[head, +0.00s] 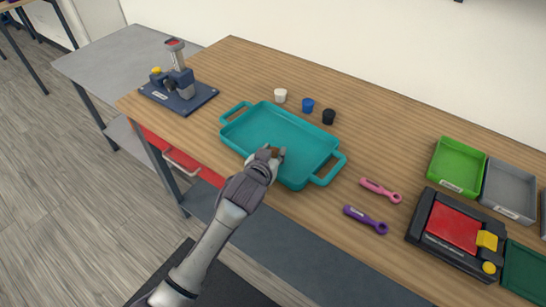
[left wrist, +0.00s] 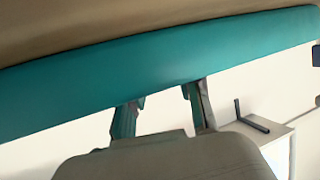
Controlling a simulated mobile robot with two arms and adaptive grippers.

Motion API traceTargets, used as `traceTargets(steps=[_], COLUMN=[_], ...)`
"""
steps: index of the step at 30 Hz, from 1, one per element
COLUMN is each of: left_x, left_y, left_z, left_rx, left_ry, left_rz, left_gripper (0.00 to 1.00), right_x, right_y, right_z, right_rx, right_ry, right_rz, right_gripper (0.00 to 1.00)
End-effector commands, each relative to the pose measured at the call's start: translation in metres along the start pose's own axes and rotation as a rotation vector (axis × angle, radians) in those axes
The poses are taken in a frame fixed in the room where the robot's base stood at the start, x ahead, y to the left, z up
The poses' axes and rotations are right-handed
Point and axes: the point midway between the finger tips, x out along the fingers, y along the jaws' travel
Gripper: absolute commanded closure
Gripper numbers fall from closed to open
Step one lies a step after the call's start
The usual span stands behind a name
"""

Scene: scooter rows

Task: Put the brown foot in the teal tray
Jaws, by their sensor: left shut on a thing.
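The teal tray (head: 262,126), with a handle at each end, lies on the wooden table. My left gripper (head: 274,154) is at the tray's near long side in the head view. It is shut on a small brown piece, the brown foot (head: 275,150), mostly hidden by the fingers. I cannot tell whether the foot touches the tray. In the left wrist view, a teal wall of the tray (left wrist: 160,60) crosses the picture and hides part of my fingers (left wrist: 160,105). The foot cannot be made out there. My right gripper is not in view.
White (head: 280,96), blue (head: 307,105) and black (head: 329,117) caps stand behind the tray. Pink (head: 380,190) and purple (head: 366,219) tools lie to its right. Green (head: 456,166) and grey (head: 510,189) bins stand at the right. A blue fixture (head: 178,92) stands at left.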

Motion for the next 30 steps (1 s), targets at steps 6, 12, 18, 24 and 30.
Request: traceTargets(steps=[6,12,18,24,30], left_x=[0.0,0.001,0.001,-0.002,-0.029], left_y=[0.0,0.0,0.0,0.0,0.0], left_z=[0.0,0.001,0.001,-0.004,0.0], left_rx=[0.0,0.0,0.0,0.001,-0.001], left_ry=[0.0,0.0,0.0,0.001,0.0], left_rz=[0.0,0.0,0.0,0.0,0.0], left_gripper=[0.94,0.45,0.4,0.4,0.4], right_x=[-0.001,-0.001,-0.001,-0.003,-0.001], right_y=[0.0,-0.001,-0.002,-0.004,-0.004], right_z=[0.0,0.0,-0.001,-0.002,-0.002], right_rx=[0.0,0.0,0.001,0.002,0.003], right_ry=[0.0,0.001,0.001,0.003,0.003], right_rz=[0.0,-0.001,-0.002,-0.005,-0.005], right_gripper=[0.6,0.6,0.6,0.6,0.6])
